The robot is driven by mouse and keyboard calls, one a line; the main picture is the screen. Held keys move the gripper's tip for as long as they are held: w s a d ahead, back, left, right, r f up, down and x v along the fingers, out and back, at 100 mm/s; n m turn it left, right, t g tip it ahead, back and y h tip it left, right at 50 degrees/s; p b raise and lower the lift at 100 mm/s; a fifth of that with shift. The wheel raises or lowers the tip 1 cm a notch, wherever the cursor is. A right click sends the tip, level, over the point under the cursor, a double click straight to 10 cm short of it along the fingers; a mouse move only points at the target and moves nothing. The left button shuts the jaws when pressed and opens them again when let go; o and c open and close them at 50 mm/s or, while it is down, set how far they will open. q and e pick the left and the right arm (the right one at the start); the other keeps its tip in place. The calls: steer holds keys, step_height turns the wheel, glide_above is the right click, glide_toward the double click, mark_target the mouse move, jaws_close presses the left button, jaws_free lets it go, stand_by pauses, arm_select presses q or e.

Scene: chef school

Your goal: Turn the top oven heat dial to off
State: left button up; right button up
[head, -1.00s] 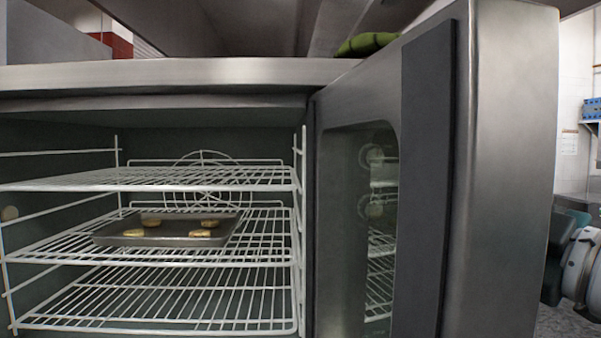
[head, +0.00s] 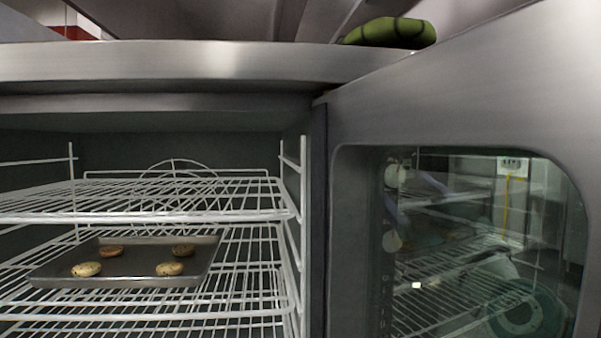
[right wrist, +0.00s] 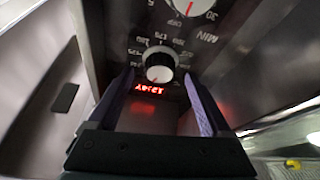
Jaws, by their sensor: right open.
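The heat dial (right wrist: 159,66), a round knob with a pale face and a ring of numbers, shows upside down on the dark oven panel in the right wrist view. A lit red display (right wrist: 152,89) is beside it. My right gripper (right wrist: 159,76) is open, its two purple-grey fingers to either side of the dial. I cannot tell whether they touch it, nor read the dial's setting. A second dial (right wrist: 190,6) marked in minutes is cut off at the top edge. The oven door (head: 450,110) stands open in the head view. My left gripper is not in view.
Inside the oven are white wire racks (head: 150,205) and a metal tray (head: 130,262) with cookies. A green object (head: 390,32) lies on the oven top (head: 200,60). The door fills the right side of the head view.

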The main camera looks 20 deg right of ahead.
steer(key=shift+x, duration=1.45)
steer(key=c, duration=1.1)
steer(key=shift+d+n+g+y+p, duration=0.2)
steer(key=shift+n+y, duration=0.7)
steer(key=shift+n, duration=0.8)
steer(key=shift+a+n+g+y+p, duration=0.1)
steer(key=shift+n+y+p, duration=0.2)
steer(key=shift+n+y, duration=1)
steer(key=shift+c, duration=0.2)
steer(key=shift+n+h, duration=0.4)
steer(key=o, duration=1.1)
steer(key=shift+o, duration=0.2)
